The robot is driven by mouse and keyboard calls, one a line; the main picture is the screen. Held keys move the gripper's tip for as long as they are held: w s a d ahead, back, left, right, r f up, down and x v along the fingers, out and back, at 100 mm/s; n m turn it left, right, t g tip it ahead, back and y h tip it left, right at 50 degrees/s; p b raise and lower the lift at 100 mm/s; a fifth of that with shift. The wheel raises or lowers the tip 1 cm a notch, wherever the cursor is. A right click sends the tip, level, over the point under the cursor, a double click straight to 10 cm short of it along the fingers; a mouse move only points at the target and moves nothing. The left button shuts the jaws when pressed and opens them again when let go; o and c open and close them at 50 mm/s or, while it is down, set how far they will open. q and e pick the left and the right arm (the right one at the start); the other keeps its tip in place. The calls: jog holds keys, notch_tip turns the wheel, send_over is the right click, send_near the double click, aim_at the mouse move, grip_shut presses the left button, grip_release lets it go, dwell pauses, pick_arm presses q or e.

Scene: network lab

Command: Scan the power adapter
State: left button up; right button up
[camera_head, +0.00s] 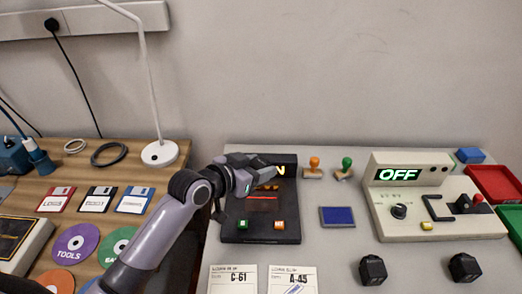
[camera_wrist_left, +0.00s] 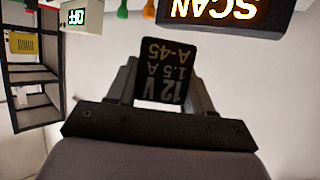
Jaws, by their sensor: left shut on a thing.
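My left gripper (camera_head: 262,172) is shut on a black power adapter (camera_wrist_left: 165,70). In the left wrist view its label reads 12 V, 1.5 A, A-45, upside down. In the head view the gripper is over the back part of the black scanner (camera_head: 285,205), and the held adapter cannot be made out clearly there. The scanner's lit SCAN display (camera_wrist_left: 215,12) shows in the left wrist view; in the head view the gripper hides most of it. The scanner has a green and an orange button at its front. My right gripper is not in view.
Two more black adapters (camera_head: 373,269) lie at the front right. A grey device (camera_head: 400,222) reading OFF stands behind them. Cards marked C-61 (camera_head: 233,280) and A-45 (camera_head: 290,280) lie in front. Two stamps (camera_head: 313,168) and a blue pad (camera_head: 337,216) sit right of the scanner.

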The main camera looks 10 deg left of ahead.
pick_arm(q)
jog(key=shift+w+d+r+m+h, duration=0.1)
jog(key=shift+w+r+m+h, duration=0.25)
jog(key=shift+w+r, duration=0.65)
notch_tip(320, 180, down, 7)
jog(key=b, duration=0.7)
jog(key=shift+w+f, duration=0.15)
notch_tip(320, 180, up, 6)
jog(key=p, duration=0.6)
